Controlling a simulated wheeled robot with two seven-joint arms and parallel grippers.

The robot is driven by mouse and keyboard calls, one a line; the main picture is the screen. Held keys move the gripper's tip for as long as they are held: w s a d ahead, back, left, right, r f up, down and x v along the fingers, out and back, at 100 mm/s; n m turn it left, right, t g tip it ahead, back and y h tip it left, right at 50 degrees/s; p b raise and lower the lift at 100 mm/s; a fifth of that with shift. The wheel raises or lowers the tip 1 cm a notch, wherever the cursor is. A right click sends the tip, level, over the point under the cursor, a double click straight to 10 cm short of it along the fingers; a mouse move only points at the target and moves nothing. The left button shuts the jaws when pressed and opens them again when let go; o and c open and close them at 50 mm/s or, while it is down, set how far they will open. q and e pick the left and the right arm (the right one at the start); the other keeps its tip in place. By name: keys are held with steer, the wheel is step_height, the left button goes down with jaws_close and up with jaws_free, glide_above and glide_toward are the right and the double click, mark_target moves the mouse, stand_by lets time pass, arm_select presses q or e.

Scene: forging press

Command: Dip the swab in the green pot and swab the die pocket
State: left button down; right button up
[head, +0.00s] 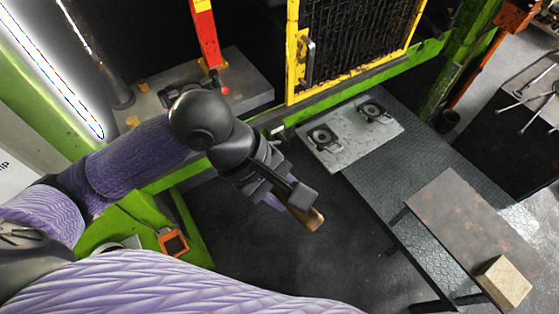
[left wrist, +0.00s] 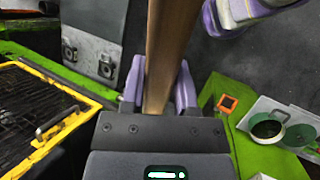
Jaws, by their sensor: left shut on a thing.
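My left gripper (head: 283,198) is shut on a brown wooden handle (head: 312,219), which I take as the swab's. In the left wrist view the handle (left wrist: 168,50) runs up between the purple fingers out of the top edge; the swab head is not visible. A round pot with a pale rim (left wrist: 267,129) stands on a light tray at the right of that view, beside a green disc (left wrist: 298,135). The gripper is well apart from the pot. The grey press bed (head: 250,92) lies behind my left arm; I cannot make out the die pocket.
A yellow-framed mesh guard (head: 350,45) stands behind. A grey plate with two round black fittings (head: 345,150) lies on a dark table right of the gripper. A tan block (head: 505,283) sits on a brown plate (head: 450,215). An orange box (head: 173,242) stands lower left.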

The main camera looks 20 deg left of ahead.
arm_select(q)
steer(key=shift+s+r, duration=0.1)
steer(key=shift+r, duration=0.3)
steer(key=shift+w+a+f, duration=0.15)
steer(key=shift+w+a, duration=0.05)
steer(key=w+a, duration=0.4)
steer(key=w+a+f, duration=0.1)
steer(key=w+a, duration=0.3)
steer(key=a, duration=0.1)
steer(key=w+a+f, duration=0.1)
steer(key=w+a, duration=0.2)
steer(key=a, duration=0.1)
steer(key=shift+w+a+f, duration=0.2)
steer(key=shift+w+a, duration=0.15)
steer(key=shift+w, duration=0.05)
steer(key=w+a+f+b, duration=0.1)
steer(key=w+a+b, duration=0.1)
steer(key=a, duration=0.1)
steer(key=w+a+f+b, duration=0.1)
steer(key=w+b, duration=0.1)
steer(key=shift+a+f, duration=0.3)
steer(key=shift+w+a+b, duration=0.35)
steer(key=shift+a+b, duration=0.1)
steer(key=shift+a, duration=0.05)
arm_select(e)
steer(key=f, duration=0.4)
steer(key=shift+w+d, duration=0.1)
steer(key=shift+w, duration=0.1)
